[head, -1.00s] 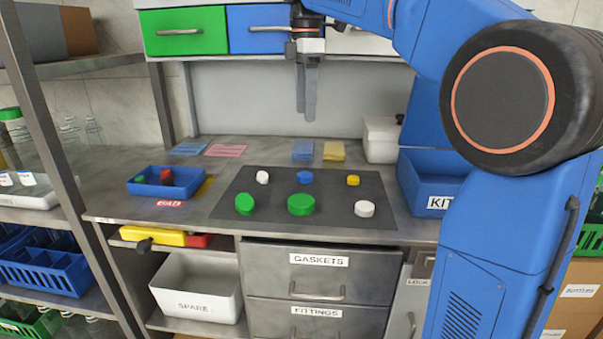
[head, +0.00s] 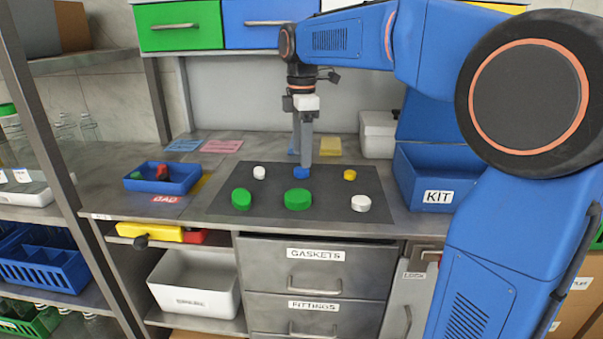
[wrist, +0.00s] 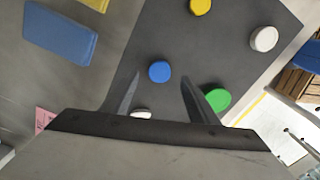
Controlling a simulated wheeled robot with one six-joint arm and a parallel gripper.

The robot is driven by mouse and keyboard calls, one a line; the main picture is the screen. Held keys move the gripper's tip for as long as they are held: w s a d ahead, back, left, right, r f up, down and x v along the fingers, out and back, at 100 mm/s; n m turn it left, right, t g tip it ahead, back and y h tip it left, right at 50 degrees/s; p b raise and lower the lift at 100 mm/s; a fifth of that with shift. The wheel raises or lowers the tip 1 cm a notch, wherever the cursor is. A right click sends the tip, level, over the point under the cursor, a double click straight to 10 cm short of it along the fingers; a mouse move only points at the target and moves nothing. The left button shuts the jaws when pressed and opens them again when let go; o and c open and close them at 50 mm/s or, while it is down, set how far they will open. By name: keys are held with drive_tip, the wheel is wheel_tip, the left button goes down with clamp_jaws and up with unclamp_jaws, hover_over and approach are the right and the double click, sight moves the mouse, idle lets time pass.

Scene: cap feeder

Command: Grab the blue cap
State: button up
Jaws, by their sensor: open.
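The blue cap (head: 301,173) lies at the back middle of the dark mat (head: 345,217). In the wrist view the blue cap (wrist: 159,71) shows just beyond the fingertips, in line with the gap between them. My gripper (head: 303,165) points down, with its fingers just behind or above the cap in the head view. In the wrist view my gripper (wrist: 158,78) is open, with nothing between its fingers. The fingers partly hide the cap in the head view, and I cannot tell the exact height between them.
Near the blue cap are a white cap (head: 259,172) and a yellow cap (head: 350,174). Two green caps, the larger (head: 297,199), and a white cap (head: 361,203) lie in front. A blue tray (head: 137,185) stands left, a KIT bin (head: 437,196) right.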

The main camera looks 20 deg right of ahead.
sight(301, 172)
wheel_tip(301, 172, down, 4)
drive_tip(key=shift+f, duration=0.1)
drive_tip(key=c, duration=1.1)
